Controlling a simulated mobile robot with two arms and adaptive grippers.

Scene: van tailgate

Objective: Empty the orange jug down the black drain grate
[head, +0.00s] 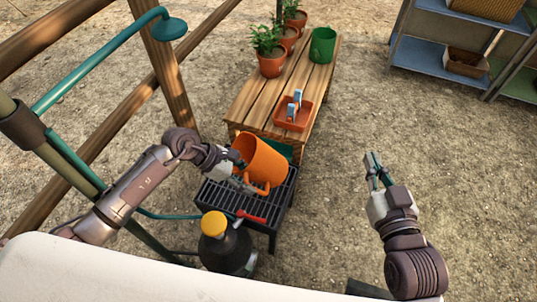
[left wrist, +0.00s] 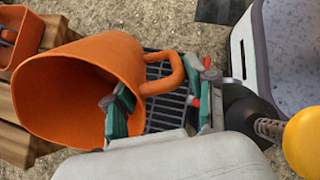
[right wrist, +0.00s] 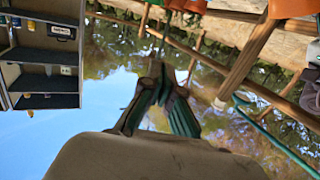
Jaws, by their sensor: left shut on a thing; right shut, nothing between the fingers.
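The orange jug (head: 264,160) is tipped well over on its side, above the far part of the black drain grate (head: 283,196). My left gripper (head: 246,184) is shut on the jug's handle, which shows between its fingers in the left wrist view (left wrist: 170,77). That view looks into the jug's wide mouth; I see bare orange inside wall and no liquid, though part of the inside is hidden. Slats of the grate show behind the handle. Whether the jug touches the grate is unclear. My right gripper (head: 374,170) is shut and empty, over bare ground to the right.
A wooden bench (head: 262,95) beyond the grate holds potted plants (head: 269,50), a green pot (head: 322,45) and an orange tray (head: 293,113). A dark bottle with a yellow cap (head: 214,224) stands close in front. A green pipe (head: 95,65) rises at left.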

